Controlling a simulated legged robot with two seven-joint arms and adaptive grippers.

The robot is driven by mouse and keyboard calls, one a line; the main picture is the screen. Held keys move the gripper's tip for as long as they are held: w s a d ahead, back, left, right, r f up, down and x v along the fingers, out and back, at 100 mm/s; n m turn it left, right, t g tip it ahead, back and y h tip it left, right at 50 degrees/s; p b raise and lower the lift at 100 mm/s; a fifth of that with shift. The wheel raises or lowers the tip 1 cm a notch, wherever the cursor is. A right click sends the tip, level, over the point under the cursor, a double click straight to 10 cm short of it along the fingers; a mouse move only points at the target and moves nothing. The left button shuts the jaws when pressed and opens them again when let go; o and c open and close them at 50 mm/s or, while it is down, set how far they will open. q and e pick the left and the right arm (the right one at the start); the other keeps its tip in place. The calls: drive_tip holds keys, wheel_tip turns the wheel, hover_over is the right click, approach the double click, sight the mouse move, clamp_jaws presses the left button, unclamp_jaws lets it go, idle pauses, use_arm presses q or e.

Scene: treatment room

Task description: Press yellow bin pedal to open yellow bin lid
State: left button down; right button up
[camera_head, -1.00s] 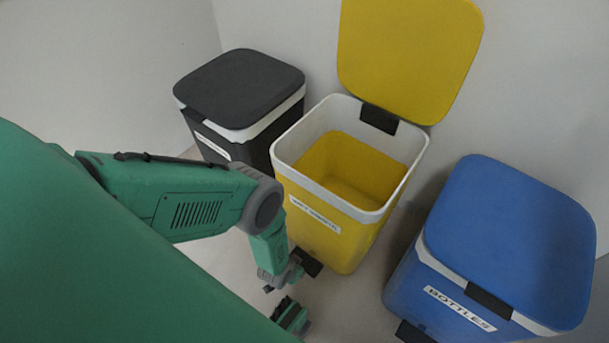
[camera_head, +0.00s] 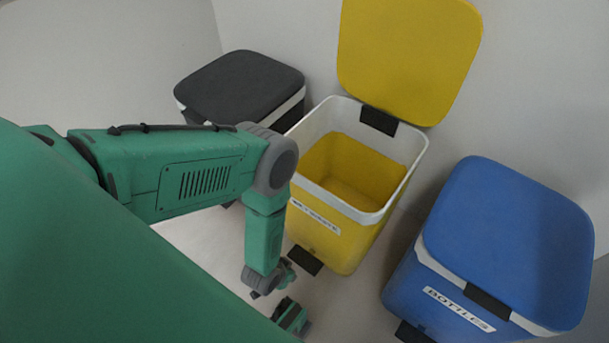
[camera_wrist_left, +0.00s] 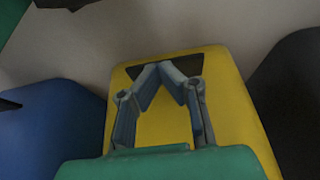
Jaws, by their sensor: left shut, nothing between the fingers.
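The yellow bin (camera_head: 335,240) stands in the middle of the head view with its yellow lid (camera_head: 408,60) raised upright near the wall. Its inside is visible. Its black pedal (camera_head: 305,261) juts from the bottom of the front. My left gripper (camera_head: 288,273) is low in front of the bin, just left of the pedal in the picture. In the left wrist view its fingers (camera_wrist_left: 173,66) are shut with nothing between them, pointing at the black pedal (camera_wrist_left: 207,63), which they partly cover. I cannot tell whether they touch it.
A black bin (camera_head: 240,85) with a closed lid stands to the left. A blue bin (camera_head: 510,245) labelled BOTTLES, lid closed, stands to the right with its own black pedal (camera_head: 414,332). Walls rise behind the bins. Pale floor is free in front of the yellow bin.

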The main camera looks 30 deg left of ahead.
use_arm(q)
drive_tip(key=shift+v, duration=2.2)
drive_tip(key=s+a+r+g+p, duration=0.1)
drive_tip(key=s+r+p, duration=0.2)
drive_tip(key=r, duration=1)
drive_tip(key=s+a+r+g+p, duration=0.1)
drive_tip(key=s+r+g+p, duration=0.1)
drive_tip(key=r+p, duration=0.6)
drive_tip(key=s+a+r+g+p, duration=0.1)
drive_tip(key=r+p, duration=0.4)
drive_tip(key=r, duration=1.4)
drive_tip(key=s+a, duration=0.1)
drive_tip(key=s, duration=0.1)
drive_tip(key=shift+s+r+g+p, duration=0.3)
drive_tip(key=shift+f, duration=0.1)
